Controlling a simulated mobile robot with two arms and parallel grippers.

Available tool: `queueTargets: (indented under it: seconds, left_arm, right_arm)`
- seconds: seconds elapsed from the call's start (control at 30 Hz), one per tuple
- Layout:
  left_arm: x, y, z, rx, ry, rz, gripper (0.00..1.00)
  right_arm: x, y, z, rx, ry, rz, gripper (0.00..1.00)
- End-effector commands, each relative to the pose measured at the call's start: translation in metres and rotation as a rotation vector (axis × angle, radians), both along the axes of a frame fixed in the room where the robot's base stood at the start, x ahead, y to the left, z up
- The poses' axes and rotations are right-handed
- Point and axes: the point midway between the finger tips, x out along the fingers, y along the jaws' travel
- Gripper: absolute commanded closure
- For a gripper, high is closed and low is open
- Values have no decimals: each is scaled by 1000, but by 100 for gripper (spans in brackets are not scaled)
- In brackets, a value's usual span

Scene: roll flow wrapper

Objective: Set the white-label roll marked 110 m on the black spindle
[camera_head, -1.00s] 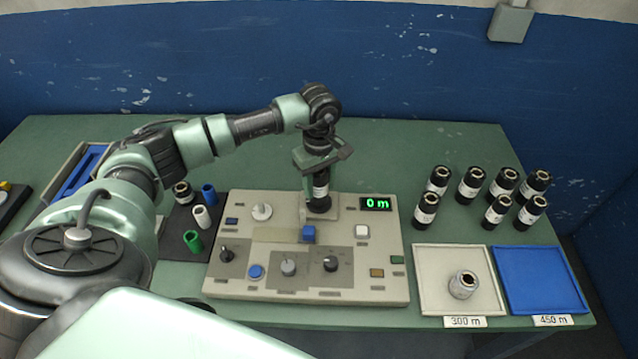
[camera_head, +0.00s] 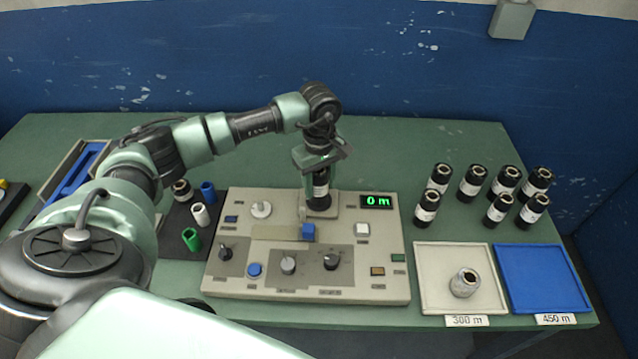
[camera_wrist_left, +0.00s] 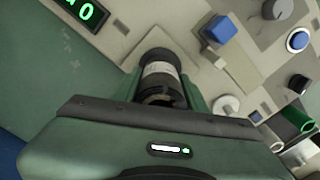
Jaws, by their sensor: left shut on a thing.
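My left gripper (camera_head: 317,178) points down over the back of the beige control panel (camera_head: 230,288). It is shut on a black roll with a white label (camera_head: 320,190). In the left wrist view the roll (camera_wrist_left: 160,72) sits between the two fingers, its far end at or close to the panel. The print on its label is too small to read. The black spindle is not visible; the roll and gripper cover that spot, so I cannot tell whether the roll is around it. My right gripper is not in view.
The panel has knobs, a blue block (camera_head: 307,232) and a display (camera_head: 377,201) reading 0 m. Several black rolls (camera_head: 472,183) stand at the right.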

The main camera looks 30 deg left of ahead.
Motion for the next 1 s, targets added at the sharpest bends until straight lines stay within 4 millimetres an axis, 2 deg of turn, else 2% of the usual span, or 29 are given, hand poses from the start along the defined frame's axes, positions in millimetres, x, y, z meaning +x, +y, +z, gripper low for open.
queueTargets:
  seconds: [0.17, 0.2, 0.27, 0.5, 0.57, 0.6, 1.0]
  left_arm:
    - [0, 0, 1, 0, -1, 0, 100]
    - [0, 0, 1, 0, -1, 0, 46]
    - [0, 0, 1, 0, -1, 0, 32]
    - [0, 0, 0, 0, 0, 0, 32]
    - [0, 0, 0, 0, 0, 0, 15]
    - [0, 0, 0, 0, 0, 0, 10]
    - [0, 0, 4, 0, 0, 0, 10]
  right_arm:
    - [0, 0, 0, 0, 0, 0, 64]
    - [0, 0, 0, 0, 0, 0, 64]
    - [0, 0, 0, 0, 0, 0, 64]
    - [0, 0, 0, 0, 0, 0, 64]
    - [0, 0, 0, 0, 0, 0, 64]
    - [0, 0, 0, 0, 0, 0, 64]
    - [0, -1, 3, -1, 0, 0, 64]
